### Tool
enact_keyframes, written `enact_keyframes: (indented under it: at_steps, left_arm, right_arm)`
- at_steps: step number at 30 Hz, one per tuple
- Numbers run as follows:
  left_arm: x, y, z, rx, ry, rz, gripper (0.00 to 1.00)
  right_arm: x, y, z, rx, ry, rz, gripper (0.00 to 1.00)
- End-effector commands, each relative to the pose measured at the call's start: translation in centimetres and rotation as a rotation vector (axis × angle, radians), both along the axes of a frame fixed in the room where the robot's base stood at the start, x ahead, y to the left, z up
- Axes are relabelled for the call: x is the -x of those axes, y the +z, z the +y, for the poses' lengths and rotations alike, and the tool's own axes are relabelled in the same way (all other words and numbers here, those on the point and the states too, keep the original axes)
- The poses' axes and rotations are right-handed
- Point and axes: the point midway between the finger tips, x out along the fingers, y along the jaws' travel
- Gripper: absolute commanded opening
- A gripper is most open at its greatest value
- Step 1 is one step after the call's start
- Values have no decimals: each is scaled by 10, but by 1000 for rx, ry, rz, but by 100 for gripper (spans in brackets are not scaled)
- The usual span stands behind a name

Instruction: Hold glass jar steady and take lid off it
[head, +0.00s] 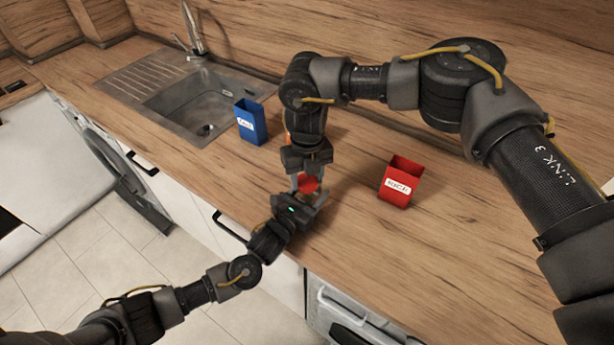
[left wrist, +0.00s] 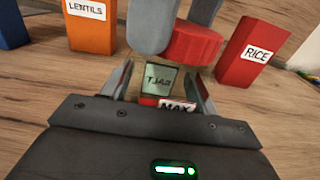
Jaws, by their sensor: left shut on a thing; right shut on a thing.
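The small glass jar (left wrist: 158,78) stands between the fingers of my left gripper (left wrist: 161,82), which is shut on it. In the head view my left gripper (head: 306,202) is near the counter's front edge and hides most of the jar. The round red lid (head: 308,184) is in my right gripper (head: 307,179), which comes down from above and is shut on it. In the left wrist view the lid (left wrist: 193,46) shows above and right of the jar, between the right gripper's grey fingers. I cannot tell whether lid and jar touch.
A blue box (head: 250,122) stands by the sink (head: 192,97). An orange LENTILS box (left wrist: 92,28) is mostly hidden behind my right arm in the head view. A red box (head: 401,182), labelled RICE in the left wrist view (left wrist: 252,50), stands to the right. The counter between is clear.

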Motion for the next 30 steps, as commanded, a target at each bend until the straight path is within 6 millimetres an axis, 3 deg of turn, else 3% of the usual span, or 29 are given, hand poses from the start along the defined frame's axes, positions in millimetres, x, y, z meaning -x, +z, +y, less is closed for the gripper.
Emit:
enact_keyframes:
  at_steps: [12, 18, 23, 30]
  left_arm:
    - [1, -2, 0, -3, 0, 4, 0]
    - [1, -2, 0, -3, 0, 5, 0]
    - [0, -2, 0, -3, 0, 5, 0]
    - [0, -2, 0, -3, 0, 4, 0]
  right_arm:
    - [1, 1, 0, 3, 1146, 1, 21]
    - [1, 1, 0, 2, 1634, 3, 21]
    - [1, 1, 0, 1, 1827, 2, 21]
    - [2, 1, 1, -1, 1827, 3, 21]
